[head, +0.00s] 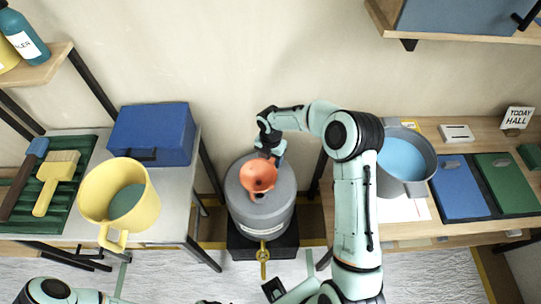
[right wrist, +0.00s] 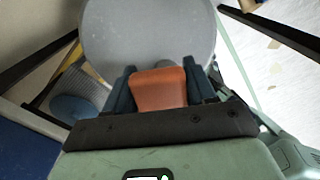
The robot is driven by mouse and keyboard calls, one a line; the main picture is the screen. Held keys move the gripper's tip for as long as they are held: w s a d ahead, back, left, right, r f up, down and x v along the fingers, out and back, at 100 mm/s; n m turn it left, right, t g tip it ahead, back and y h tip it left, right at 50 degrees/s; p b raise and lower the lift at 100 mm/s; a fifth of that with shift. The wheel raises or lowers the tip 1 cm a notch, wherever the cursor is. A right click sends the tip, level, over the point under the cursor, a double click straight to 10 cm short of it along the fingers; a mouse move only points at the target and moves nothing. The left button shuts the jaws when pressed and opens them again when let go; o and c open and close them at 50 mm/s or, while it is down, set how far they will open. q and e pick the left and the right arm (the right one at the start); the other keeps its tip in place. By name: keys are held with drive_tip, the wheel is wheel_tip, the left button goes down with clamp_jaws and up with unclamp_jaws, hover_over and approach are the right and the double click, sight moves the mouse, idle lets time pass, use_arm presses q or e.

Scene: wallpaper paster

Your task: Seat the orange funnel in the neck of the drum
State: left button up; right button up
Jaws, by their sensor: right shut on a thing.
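The orange funnel (head: 258,175) shows its wide mouth upward over the top of the grey drum (head: 265,218), which stands on a dark base. My right gripper (head: 271,149) is at the funnel's far rim and shut on it. In the right wrist view the funnel's orange side (right wrist: 159,89) sits between the two dark fingers, with the drum's round grey top (right wrist: 140,35) beyond. The spout and neck are mostly hidden, so I cannot tell whether the spout is in the neck.
A yellow brass tap (head: 263,254) sticks out at the drum's front. Left of the drum is a table with a blue box (head: 151,134) and a yellow bucket (head: 119,199). Right is a wooden bench with a grey bucket (head: 406,160) of blue liquid, close to my right arm.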

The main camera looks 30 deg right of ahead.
use_arm(q)
drive_tip(key=shift+s+f+b, duration=0.4)
drive_tip(key=shift+f+b, duration=0.1)
drive_tip(key=shift+f, duration=0.3)
use_arm(e)
wheel_tip(320, 180, down, 3)
drive_tip(key=shift+f, duration=0.1)
use_arm(q)
drive_tip(key=shift+w+r+p, duration=0.2)
drive_tip(key=shift+r+p, duration=0.15)
drive_tip(key=shift+r, duration=0.1)
idle(1.0)
drive_tip(key=shift+s+f+b, duration=0.25)
drive_tip(key=shift+f+b, duration=0.25)
drive_tip(key=shift+f, duration=0.05)
drive_tip(key=shift+s+f+b, duration=0.25)
drive_tip(key=shift+f+b, duration=0.2)
drive_tip(key=shift+f, duration=0.1)
use_arm(e)
drive_tip(key=shift+f, duration=2.1)
drive_tip(key=o, duration=1.3)
drive_tip(key=shift+o, duration=0.2)
use_arm(q)
drive_tip(key=shift+w+r+p, duration=0.2)
drive_tip(key=shift+r+p, duration=0.25)
drive_tip(key=shift+r, duration=0.05)
use_arm(e)
wheel_tip(320, 180, up, 13)
drive_tip(key=shift+r, duration=0.2)
